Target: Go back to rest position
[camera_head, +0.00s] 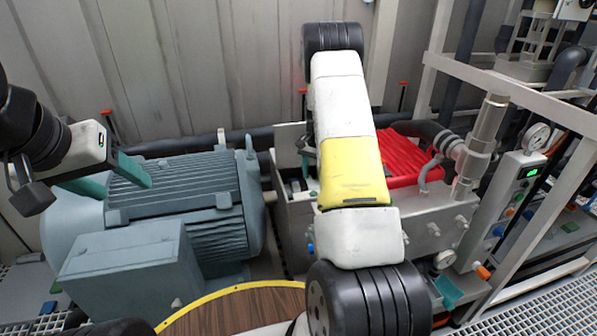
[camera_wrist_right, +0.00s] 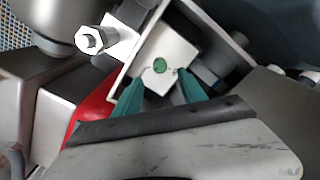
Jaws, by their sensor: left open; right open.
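My left gripper (camera_head: 109,178) is at the left of the head view, with its teal fingertips spread apart. It is open and empty, in front of or over the blue-grey motor (camera_head: 175,200); I cannot tell whether it touches it. My right arm rises through the middle of the head view, and I cannot make out its gripper clearly there. In the right wrist view my right gripper (camera_wrist_right: 162,94) shows two teal fingers apart. A white block with a green dot (camera_wrist_right: 166,58) appears beyond and between them. I see no grip on it.
A grey machine housing (camera_head: 440,222) with a red ribbed part (camera_head: 403,158) stands behind my right arm. A pale frame (camera_head: 510,88), a gauge (camera_head: 535,137) and pipes crowd the right side. A round wooden table top (camera_head: 235,310) with a yellow rim is at the bottom. A corrugated wall (camera_head: 220,70) closes the back.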

